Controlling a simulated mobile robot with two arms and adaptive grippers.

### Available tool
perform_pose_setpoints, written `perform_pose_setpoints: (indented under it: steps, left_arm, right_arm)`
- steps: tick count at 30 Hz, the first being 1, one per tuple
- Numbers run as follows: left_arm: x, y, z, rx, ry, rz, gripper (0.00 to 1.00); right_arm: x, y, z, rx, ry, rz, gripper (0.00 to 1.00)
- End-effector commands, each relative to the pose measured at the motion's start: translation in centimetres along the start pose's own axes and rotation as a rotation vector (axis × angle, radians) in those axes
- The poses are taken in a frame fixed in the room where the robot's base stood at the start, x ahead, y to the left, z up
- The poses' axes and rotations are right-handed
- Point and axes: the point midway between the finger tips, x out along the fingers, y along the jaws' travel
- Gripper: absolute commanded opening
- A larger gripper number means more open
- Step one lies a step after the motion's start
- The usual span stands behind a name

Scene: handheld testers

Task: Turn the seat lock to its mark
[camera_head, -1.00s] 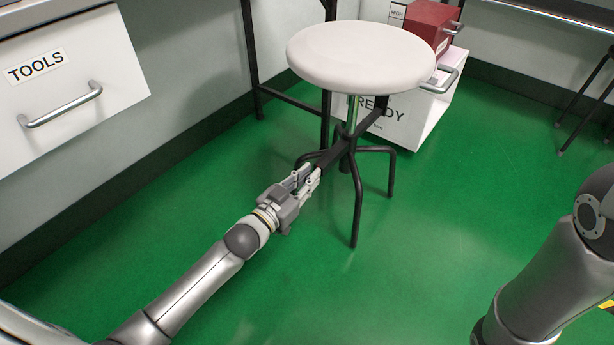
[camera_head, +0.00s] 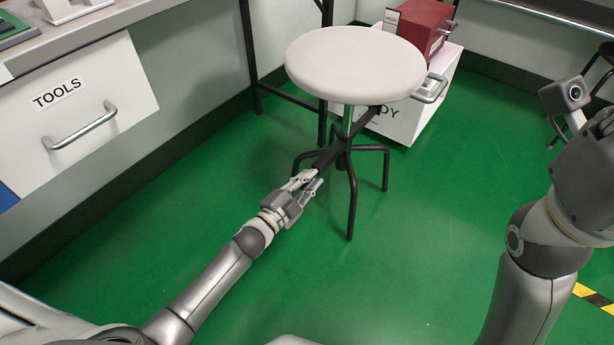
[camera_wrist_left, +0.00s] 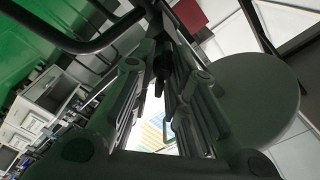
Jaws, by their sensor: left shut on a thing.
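A stool with a round pale seat (camera_head: 355,62) stands upright on the green floor, on several dark legs (camera_head: 352,205). The seat lock shows as a long black bar (camera_head: 328,157) slanting across the post below the seat. My left gripper (camera_head: 313,180) is shut on the bar's near lower end, which its fingers partly cover. In the left wrist view the two fingers (camera_wrist_left: 155,95) close around a dark piece, and the seat (camera_wrist_left: 258,100) is at the right. I cannot make out the lock's mark. My right arm is at the right edge; its fingers are not in view.
A white drawer box (camera_head: 405,115) with a red case (camera_head: 425,25) on top stands behind the stool. A drawer front marked TOOLS (camera_head: 75,115) is at the left, below a worktop (camera_head: 100,25). The green floor in front is clear.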

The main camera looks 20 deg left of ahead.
Motion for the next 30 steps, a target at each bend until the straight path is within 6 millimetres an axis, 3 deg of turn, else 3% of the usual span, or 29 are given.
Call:
perform_pose_setpoints:
  steps: [15,30]
  left_arm:
    - [-0.04,0.62,0.08,0.453,0.002,0.001,0.00]
    - [-0.05,0.84,0.20,0.653,0.001,0.002,0.00]
  right_arm:
    - [-0.32,0.05,0.19,0.002,-0.011,0.004,0.34]
    - [-0.12,-0.03,0.13,0.000,-0.005,-0.001,0.34]
